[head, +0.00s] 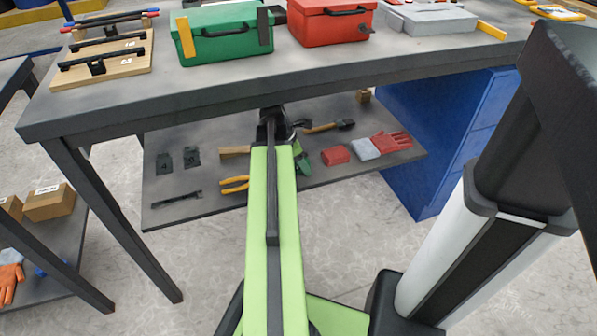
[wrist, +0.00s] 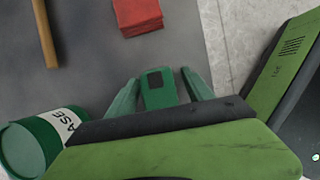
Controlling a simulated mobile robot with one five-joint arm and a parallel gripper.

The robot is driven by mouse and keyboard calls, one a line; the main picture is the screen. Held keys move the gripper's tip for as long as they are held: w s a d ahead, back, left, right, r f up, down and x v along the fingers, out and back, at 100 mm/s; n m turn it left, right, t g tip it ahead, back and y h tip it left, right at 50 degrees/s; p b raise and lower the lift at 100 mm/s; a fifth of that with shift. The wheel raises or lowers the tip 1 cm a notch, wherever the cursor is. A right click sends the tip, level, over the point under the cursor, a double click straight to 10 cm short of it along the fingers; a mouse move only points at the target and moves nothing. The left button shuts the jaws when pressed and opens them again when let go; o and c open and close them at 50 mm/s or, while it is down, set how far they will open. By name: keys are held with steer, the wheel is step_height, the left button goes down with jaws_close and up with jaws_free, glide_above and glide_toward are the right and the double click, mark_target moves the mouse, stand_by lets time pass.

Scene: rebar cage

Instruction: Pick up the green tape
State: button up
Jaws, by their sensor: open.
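The green tape (wrist: 158,88) looks like a small green block with a dark square on its top face in the wrist view. It lies on the grey lower shelf. My gripper (wrist: 160,90) is open, with one green finger on each side of the tape. I cannot tell whether the fingers touch it, and the gripper body hides its near end. In the head view, a green patch shows beside my arm's end, but I cannot tell tape from finger there.
A green can (wrist: 35,145) with a white label stands close left of my gripper. A blue cabinet (head: 440,130) stands right.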

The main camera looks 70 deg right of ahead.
jaws_close()
stand_by(0.4)
